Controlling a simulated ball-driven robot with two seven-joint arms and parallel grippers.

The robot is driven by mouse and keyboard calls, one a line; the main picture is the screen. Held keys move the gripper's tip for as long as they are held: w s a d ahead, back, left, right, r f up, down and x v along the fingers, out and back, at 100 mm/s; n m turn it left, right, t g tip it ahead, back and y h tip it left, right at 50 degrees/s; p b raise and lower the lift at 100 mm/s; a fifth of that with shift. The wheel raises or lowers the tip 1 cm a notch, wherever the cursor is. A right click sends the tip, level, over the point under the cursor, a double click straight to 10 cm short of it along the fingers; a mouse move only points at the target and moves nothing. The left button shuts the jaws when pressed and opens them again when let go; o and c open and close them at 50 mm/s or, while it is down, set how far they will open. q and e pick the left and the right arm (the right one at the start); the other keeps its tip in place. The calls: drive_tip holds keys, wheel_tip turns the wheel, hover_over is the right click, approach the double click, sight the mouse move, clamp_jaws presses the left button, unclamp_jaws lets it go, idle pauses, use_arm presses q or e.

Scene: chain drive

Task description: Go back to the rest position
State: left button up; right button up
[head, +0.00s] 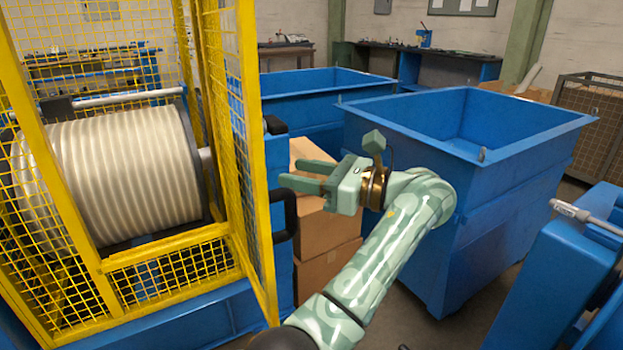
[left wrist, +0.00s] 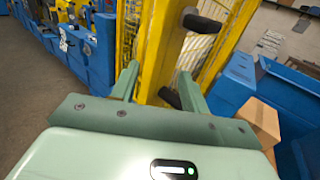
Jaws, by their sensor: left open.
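My left gripper (head: 288,172) is open and empty, held in the air in the middle of the head view. Its two green fingers point left toward the yellow mesh guard (head: 248,130). A gap shows between the fingers and the black handle (head: 284,215) beside the guard. In the left wrist view the two fingers (left wrist: 158,70) stand apart, with the yellow guard frame and black handles (left wrist: 201,24) beyond them. My right gripper is not in view.
A large pale ribbed drum (head: 125,175) sits inside the guard. Cardboard boxes (head: 325,230) are stacked behind my gripper. A big blue bin (head: 450,190) stands to the right, and another blue bin (head: 300,85) behind. Blue equipment with a grey rod (head: 590,217) is at the right edge.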

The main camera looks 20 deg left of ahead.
use_arm(q)
drive_tip(key=shift+s+d+r, duration=0.1)
drive_tip(key=shift+s, duration=0.35)
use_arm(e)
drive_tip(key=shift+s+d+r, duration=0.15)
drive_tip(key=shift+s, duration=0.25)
use_arm(q)
drive_tip(key=shift+w, duration=0.1)
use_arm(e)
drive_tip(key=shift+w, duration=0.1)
